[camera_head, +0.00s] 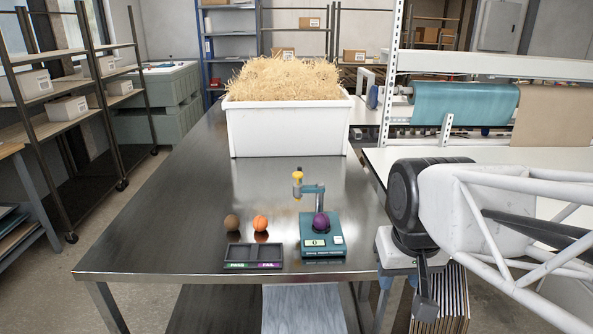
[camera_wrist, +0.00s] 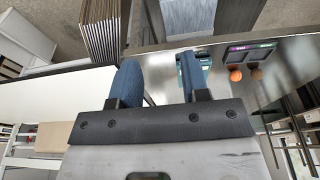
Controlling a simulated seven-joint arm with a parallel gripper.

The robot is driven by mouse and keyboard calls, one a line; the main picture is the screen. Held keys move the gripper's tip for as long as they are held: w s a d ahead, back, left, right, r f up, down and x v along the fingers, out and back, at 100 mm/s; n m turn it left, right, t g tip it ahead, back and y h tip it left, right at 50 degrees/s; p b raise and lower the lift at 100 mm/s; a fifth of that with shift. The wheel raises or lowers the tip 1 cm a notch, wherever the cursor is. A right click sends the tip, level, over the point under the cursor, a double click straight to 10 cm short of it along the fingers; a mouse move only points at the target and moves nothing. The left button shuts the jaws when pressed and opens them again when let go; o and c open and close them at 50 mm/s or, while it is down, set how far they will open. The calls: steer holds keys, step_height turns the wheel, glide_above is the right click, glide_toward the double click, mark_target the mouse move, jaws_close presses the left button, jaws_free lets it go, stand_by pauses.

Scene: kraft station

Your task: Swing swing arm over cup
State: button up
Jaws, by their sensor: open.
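In the head view, a teal testing device (camera_head: 322,247) with a small display stands near the table's front edge. A purple ball (camera_head: 321,222) sits on it; the cup under the ball is mostly hidden. The teal swing arm (camera_head: 312,189) with its yellow head (camera_head: 298,178) points left from the post behind the ball, so the head is left of the ball, not above it. My gripper (camera_wrist: 158,62) is open and empty in the wrist view. It is right of the device in the head view, apart from it. Its right finger partly hides the device in the wrist view.
A black pass/fail tray (camera_head: 254,265) lies left of the device, with a brown ball (camera_head: 232,222) and an orange ball (camera_head: 260,223) behind it. A white bin of shredded packing (camera_head: 288,130) stands at the back. The table's left side is clear. Stacked cardboard (camera_head: 455,297) is at the right.

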steer(key=w+a+r, duration=0.1)
steer(key=w+r, duration=0.2)
steer(key=w, duration=0.4)
steer(key=w+a+r, duration=0.1)
steer(key=w+r, duration=0.1)
steer(key=w, duration=0.6)
steer(key=n+g, duration=0.2)
steer(key=n, duration=0.1)
glide_above(300, 167)
steer(key=f, duration=0.4)
steer(key=shift+s+f, duration=0.15)
steer(key=shift+s, duration=0.1)
steer(key=shift+w+f, duration=0.1)
steer(key=shift+w, duration=0.2)
steer(key=shift+f, duration=0.15)
steer(key=shift+f, duration=3.8)
jaws_close()
